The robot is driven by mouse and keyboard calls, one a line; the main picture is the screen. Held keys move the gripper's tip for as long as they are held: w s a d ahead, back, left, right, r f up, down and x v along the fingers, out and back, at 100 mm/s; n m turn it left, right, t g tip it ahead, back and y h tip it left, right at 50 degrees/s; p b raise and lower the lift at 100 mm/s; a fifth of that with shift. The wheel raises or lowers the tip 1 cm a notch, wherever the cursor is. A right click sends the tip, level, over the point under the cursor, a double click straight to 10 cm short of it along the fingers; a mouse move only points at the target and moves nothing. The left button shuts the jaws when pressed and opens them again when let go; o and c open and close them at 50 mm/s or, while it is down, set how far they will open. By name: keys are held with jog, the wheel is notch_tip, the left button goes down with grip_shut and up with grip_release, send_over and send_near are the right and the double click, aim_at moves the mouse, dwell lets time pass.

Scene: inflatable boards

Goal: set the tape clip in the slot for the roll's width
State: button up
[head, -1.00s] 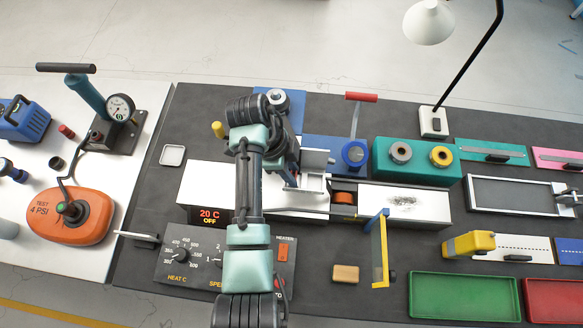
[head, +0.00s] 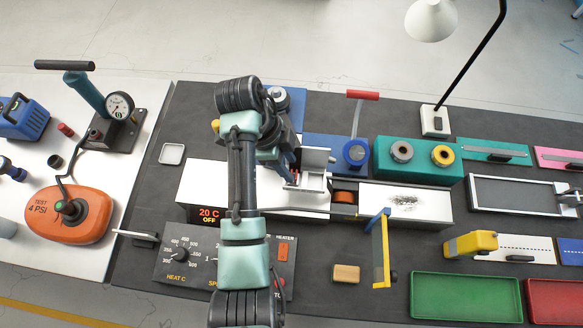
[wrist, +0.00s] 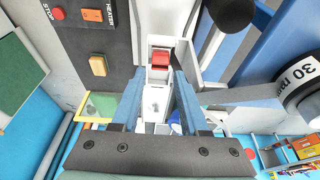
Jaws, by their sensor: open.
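A small red block (wrist: 160,57), which seems to be the tape clip, sits in a white channel in the wrist view. My gripper (wrist: 157,78) is open, its two blue fingers pointing at the block from either side of the channel. I cannot tell how far the tips are from it. A roll marked 30 mm (wrist: 300,80) is at the right of the wrist view. In the head view my arm covers part of the white machine (head: 405,203), and the fingertips are hard to make out there. No slot markings are readable.
The control panel (head: 180,268) lies in front of the machine. A yellow-framed gate (head: 380,250) and a lamp (head: 434,121) stand to the right.

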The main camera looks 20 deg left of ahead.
jog(key=p+v, duration=0.4)
jog(key=v, duration=0.5)
jog(key=shift+f, duration=0.1)
jog(key=w+d+r+n+t+y, duration=0.1)
jog(key=w+d+r+n+t, duration=0.15)
jog(key=w+r+t, duration=0.4)
jog(key=w+d+r+n+t+y, duration=0.1)
jog(key=w+r+n+t+y, duration=0.15)
jog(key=w+r, duration=0.65)
jog(key=d+r+n+t, duration=0.35)
jog(key=r+t, duration=0.25)
jog(key=r, duration=1.2)
jog(key=s+d+r+n+t, duration=0.3)
jog(key=s+r+t, duration=0.3)
jog(key=s+r, duration=0.3)
jog(key=s+d+r+n+t, duration=0.3)
jog(key=s+r, duration=0.6)
jog(key=r, duration=0.8)
jog(key=n+t, duration=0.1)
jog(key=t, duration=0.1)
jog(key=shift+d+r+t, duration=0.15)
jog(key=shift+r+t, duration=0.05)
jog(key=shift+t, duration=0.2)
